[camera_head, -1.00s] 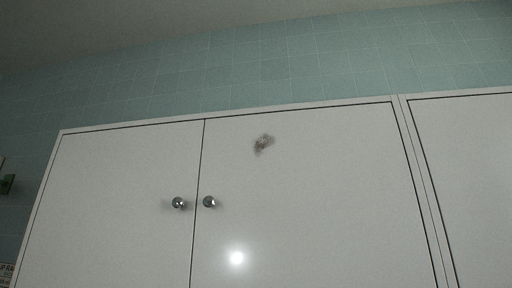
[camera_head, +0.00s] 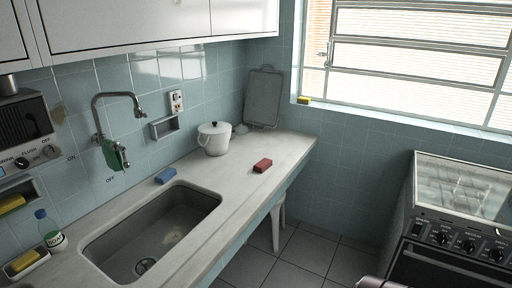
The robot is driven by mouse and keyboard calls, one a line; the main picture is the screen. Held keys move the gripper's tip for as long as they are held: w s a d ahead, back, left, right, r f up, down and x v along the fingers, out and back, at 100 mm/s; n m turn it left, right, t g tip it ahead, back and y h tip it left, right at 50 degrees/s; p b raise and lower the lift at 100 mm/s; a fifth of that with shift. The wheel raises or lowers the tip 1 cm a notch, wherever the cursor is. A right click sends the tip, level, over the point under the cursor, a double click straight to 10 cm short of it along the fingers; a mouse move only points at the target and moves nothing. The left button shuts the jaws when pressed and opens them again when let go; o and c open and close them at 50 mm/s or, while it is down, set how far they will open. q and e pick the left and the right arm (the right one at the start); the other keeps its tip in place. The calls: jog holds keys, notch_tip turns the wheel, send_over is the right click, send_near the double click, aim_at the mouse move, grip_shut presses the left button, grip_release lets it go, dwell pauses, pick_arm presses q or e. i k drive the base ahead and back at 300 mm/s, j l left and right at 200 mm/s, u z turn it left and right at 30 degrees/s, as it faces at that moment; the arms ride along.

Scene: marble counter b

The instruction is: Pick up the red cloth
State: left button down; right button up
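The red cloth (camera_head: 263,165) looks like a small, thick red block. It lies flat on the marble counter (camera_head: 236,181), near its front edge and toward its far end. Nothing covers it. Neither of my grippers is in view. A smooth pale rounded piece shows at the bottom edge, right of the middle; too little of it shows to tell what it is.
A white lidded pot (camera_head: 214,139) stands behind the cloth to the left. A blue sponge (camera_head: 166,175) lies behind the sink (camera_head: 150,232). A soap bottle (camera_head: 49,231) stands at left. A stove (camera_head: 455,225) stands at right, across open floor.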

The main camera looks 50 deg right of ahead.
aim_at(261, 165)
jog(key=l+z, duration=0.1)
jog(key=z, duration=1.6)
